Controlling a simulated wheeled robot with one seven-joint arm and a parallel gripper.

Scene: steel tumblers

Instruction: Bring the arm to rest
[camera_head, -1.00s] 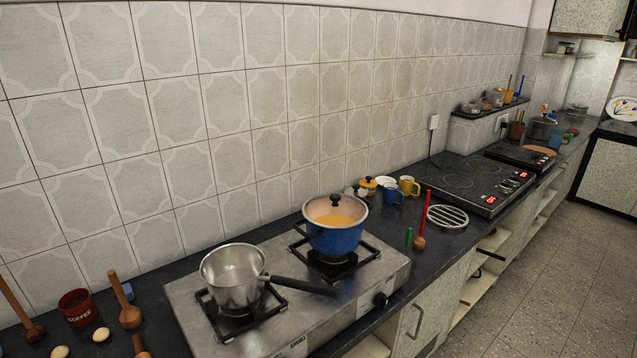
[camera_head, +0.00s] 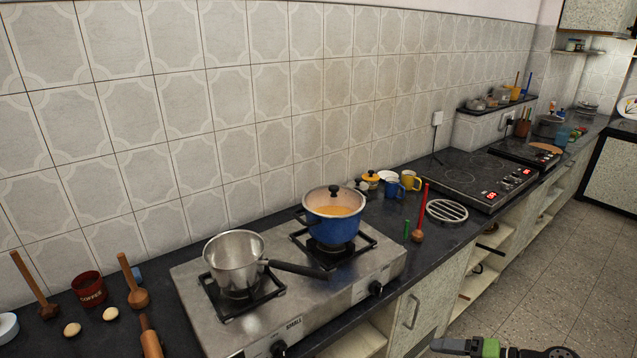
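A small dark grey and green piece of my arm, which seems to include my gripper (camera_head: 462,346), shows at the bottom edge, right of centre. It is over the floor, in front of the counter's cupboards and apart from them. Most of the arm is cut off by the frame's edge. The fingers are too small and too cropped to tell whether they are open or shut. I see nothing held in them.
A steel gas stove (camera_head: 345,292) bears a steel saucepan (camera_head: 233,262) and a blue pot (camera_head: 333,229). The dark counter (camera_head: 398,227) also carries mugs, wooden tools and a cooktop (camera_head: 475,180). Shelves below stand open. The tiled floor (camera_head: 560,265) at right is clear.

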